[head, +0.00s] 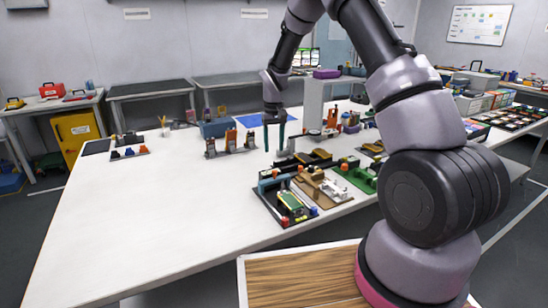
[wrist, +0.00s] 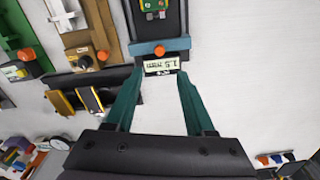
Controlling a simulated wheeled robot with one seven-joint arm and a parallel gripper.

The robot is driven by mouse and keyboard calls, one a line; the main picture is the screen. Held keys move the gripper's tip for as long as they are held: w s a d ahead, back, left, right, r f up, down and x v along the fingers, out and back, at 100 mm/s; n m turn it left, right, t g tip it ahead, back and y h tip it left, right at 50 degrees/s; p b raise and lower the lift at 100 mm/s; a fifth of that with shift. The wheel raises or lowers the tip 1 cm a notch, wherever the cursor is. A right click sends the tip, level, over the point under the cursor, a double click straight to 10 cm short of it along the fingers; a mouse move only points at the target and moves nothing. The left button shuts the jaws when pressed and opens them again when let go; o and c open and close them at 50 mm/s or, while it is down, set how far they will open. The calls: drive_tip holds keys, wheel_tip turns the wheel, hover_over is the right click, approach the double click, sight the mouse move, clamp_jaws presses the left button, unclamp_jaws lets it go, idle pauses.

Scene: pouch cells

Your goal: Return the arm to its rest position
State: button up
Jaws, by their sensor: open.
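My gripper (head: 274,136) hangs above the white table in the head view, its teal fingers pointing down and apart. In the wrist view my gripper (wrist: 158,90) is open with nothing between its fingers. A dark fixture with a teal bar and an orange knob (wrist: 160,50) lies below and beyond the fingertips, with a label reading "1.5 mm" (wrist: 161,65). My arm rises from the right side of the head view and bends over the table.
The white table (head: 150,210) is clear at left and front. Fixtures on dark, tan and green bases stand near its middle, including a green-base fixture (head: 357,176). Small orange and grey devices (head: 231,139) stand behind. A blue bin (head: 215,128) is farther back.

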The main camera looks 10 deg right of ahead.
drive_tip(key=shift+r, duration=0.8)
drive_tip(key=s+d+r+m+t, duration=0.1)
drive_tip(key=s+d+r, duration=0.1)
drive_tip(key=s+r, duration=0.35)
drive_tip(key=s+d+r+t+y, duration=0.1)
drive_tip(key=s+d+r, duration=0.1)
drive_tip(key=r, duration=0.7)
drive_tip(key=s+d+r+m+t, duration=0.1)
drive_tip(key=s+d+r, duration=0.15)
drive_tip(key=r, duration=0.45)
drive_tip(key=s+d+r+m+t, duration=0.1)
drive_tip(key=s+r, duration=0.2)
drive_tip(key=s, duration=0.5)
drive_tip(key=s+d+r+m+t, duration=0.1)
drive_tip(key=s+r, duration=0.2)
drive_tip(key=s, duration=0.4)
drive_tip(key=s+d+r+m+t+y, duration=0.1)
drive_tip(key=s+r+t, duration=0.1)
drive_tip(key=s, duration=0.6)
drive_tip(key=shift+s+r, duration=0.3)
drive_tip(key=shift+r, duration=0.1)
